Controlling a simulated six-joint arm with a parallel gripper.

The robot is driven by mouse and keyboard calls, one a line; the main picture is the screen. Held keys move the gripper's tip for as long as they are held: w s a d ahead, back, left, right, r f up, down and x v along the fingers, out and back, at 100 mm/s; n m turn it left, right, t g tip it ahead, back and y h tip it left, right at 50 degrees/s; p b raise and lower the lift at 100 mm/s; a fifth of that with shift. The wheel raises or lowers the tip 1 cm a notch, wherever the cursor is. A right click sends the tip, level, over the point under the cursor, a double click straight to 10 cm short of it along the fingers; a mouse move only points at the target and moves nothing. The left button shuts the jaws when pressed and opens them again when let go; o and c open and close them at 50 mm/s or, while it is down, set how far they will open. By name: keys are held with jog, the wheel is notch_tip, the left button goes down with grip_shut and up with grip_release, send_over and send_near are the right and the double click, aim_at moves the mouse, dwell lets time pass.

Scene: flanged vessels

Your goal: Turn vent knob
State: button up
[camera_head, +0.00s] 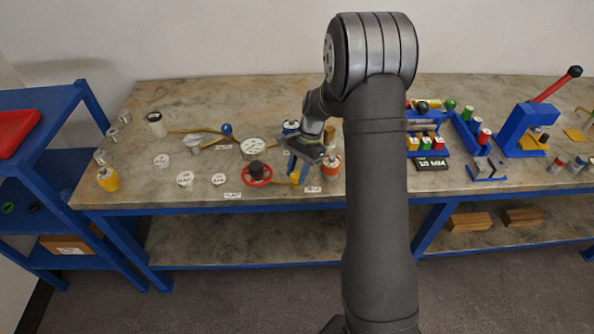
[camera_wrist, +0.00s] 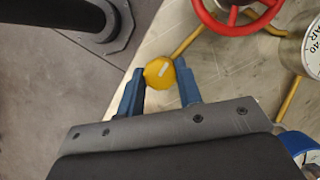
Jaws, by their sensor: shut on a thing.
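The vent knob is a yellow round knob (camera_wrist: 159,73) with a pale line across its top. In the wrist view it sits between the two blue fingers of my gripper (camera_wrist: 160,85), which is shut on it near the table's front edge. In the head view my gripper (camera_head: 299,172) points down at the front of the table, right of the red handwheel. A little yellow (camera_head: 294,179) shows there, mostly hidden by the fingers.
A red handwheel (camera_head: 257,173) stands left of my gripper, with yellow pipes near it. A round gauge (camera_head: 254,147) lies behind it. An orange-and-white vessel (camera_head: 331,166) stands close on the right. White labelled lids (camera_head: 185,179) lie further left.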

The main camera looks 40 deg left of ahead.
dwell(0.4)
jog(key=o, duration=1)
jog(key=v, duration=1.7)
jog(key=shift+w+r, duration=0.15)
jog(key=x, duration=1.7)
